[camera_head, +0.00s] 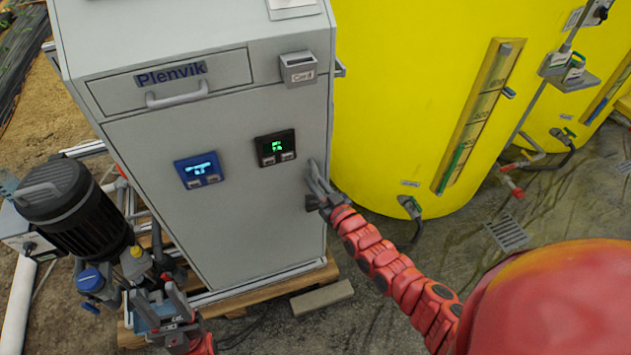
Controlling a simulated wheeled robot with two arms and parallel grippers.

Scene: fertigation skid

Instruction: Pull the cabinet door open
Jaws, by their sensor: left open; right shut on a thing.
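The grey cabinet (100,50) stands at the centre left, with a wide door (225,225) on its front below a drawer. The door looks flush with the cabinet; I see no clear gap along its edges. My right gripper (317,188) is at the door's right edge, shut on the door handle (313,203), which the fingers mostly hide. My red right arm reaches to it from the lower right. My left gripper (155,295) is open, low at the left in front of the pump parts, apart from the door.
A black motor pump (65,205) and pipework stand left of the cabinet. A wooden pallet (240,292) lies under it, with a loose block (322,298) in front. Large yellow tanks (400,90) stand at the right. The wet floor between them is partly clear.

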